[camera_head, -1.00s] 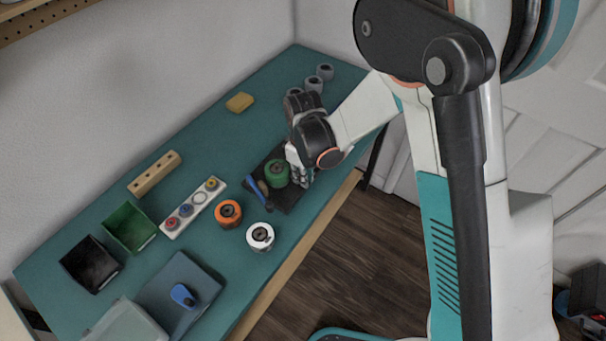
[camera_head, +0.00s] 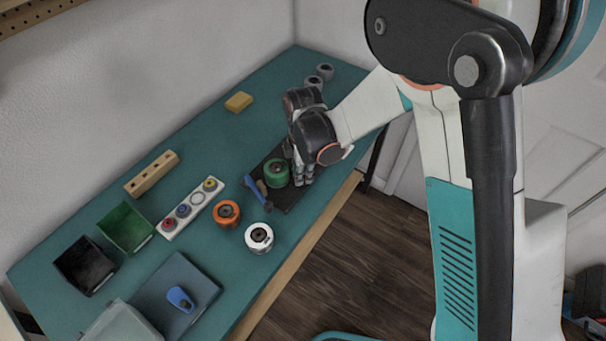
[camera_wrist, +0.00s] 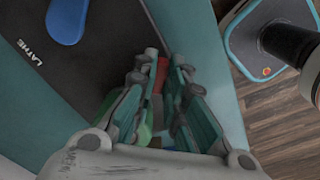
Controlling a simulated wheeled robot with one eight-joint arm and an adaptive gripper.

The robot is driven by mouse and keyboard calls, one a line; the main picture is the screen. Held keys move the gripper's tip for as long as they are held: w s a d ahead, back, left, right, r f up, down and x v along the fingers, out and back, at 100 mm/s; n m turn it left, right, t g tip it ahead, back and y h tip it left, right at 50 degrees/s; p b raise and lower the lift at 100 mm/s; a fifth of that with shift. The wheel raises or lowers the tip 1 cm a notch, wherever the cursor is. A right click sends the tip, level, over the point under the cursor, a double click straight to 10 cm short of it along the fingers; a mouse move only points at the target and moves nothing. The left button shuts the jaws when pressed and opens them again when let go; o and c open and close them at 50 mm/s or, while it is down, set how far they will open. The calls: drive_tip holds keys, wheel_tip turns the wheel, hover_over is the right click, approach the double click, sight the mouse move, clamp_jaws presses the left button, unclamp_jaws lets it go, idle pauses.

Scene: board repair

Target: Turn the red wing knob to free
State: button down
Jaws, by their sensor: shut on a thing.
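The red wing knob (camera_wrist: 162,74) shows as a narrow red piece between my fingertips in the wrist view; most of it is hidden by the fingers. My gripper (camera_wrist: 163,62) is shut on it. In the head view my gripper (camera_head: 299,174) is low over the right side of a dark board (camera_head: 291,196), beside a green round part (camera_head: 276,173). The red knob is hidden in the head view, and its turn angle cannot be told. The wrist view shows the dark board (camera_wrist: 100,55) with the printed word LATHE.
A blue-handled lever (camera_head: 256,194) lies on the board's left part. Orange (camera_head: 227,213) and white (camera_head: 260,238) round parts stand to the left. A strip with colored knobs (camera_head: 190,209), a green bin (camera_head: 126,228) and a black bin (camera_head: 87,266) lie farther left. The bench's front edge is close.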

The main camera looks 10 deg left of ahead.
drive_tip(key=n, duration=0.4)
drive_tip(key=shift+n, duration=0.3)
drive_tip(key=shift+w+a+n+b, duration=0.1)
drive_tip(key=shift+n+b, duration=0.3)
drive_tip(key=shift+n, duration=1.2)
drive_tip(key=c, duration=1.6)
unclamp_jaws()
drive_tip(key=shift+c, duration=0.2)
